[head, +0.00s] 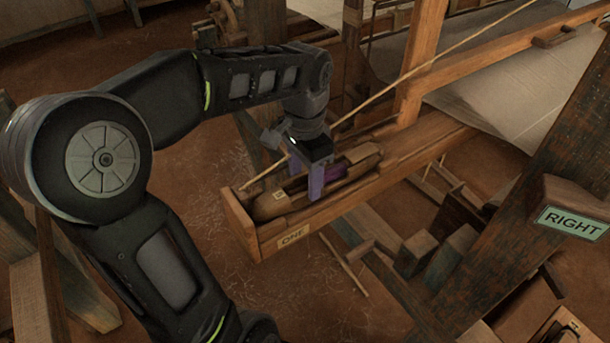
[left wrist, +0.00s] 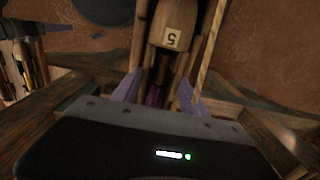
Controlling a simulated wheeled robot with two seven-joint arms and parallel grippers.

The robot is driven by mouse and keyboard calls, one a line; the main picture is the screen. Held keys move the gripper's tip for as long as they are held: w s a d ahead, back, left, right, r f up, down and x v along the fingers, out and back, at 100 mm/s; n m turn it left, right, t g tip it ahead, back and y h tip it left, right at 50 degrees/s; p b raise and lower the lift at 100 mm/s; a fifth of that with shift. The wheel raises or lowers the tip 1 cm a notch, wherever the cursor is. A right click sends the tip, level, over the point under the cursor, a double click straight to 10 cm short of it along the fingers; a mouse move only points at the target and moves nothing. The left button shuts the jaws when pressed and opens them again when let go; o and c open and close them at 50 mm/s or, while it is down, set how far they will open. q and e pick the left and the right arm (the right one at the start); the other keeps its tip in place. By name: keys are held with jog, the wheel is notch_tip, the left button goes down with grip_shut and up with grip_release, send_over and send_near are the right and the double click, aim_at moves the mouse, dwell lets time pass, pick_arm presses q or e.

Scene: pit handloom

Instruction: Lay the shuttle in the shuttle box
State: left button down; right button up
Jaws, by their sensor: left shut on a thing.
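The shuttle (head: 272,205) is a pointed wooden boat with a purple yarn wind and a small pale number tag. My left gripper (head: 308,178) is shut on it around the middle, coming down from above. The shuttle lies lengthwise between the walls of the long wooden shuttle box (head: 340,209), tagged ONE; whether it rests on the bottom I cannot tell. In the left wrist view the shuttle's tagged end (left wrist: 172,38) points away, beyond my left fingers (left wrist: 158,92). What looks like my right gripper (left wrist: 50,28) shows only partly at that view's upper left; its jaws are unclear.
A wooden upright (head: 420,60) rises behind the box, and a thin pole (head: 430,70) slants above it. A dark post with a RIGHT sign (head: 572,223) stands at right. A tray with wooden pieces (head: 562,330) is at lower right. Pedals and beams lie below.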

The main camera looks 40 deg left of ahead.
pick_arm(q)
jog(key=c, duration=0.5)
grip_release()
notch_tip(320, 180, up, 3)
jog(key=p, duration=0.2)
jog(key=shift+r+p, duration=0.1)
jog(key=shift+p, duration=0.2)
notch_tip(320, 180, up, 2)
notch_tip(320, 180, up, 3)
jog(key=shift+f, duration=0.1)
dwell(0.4)
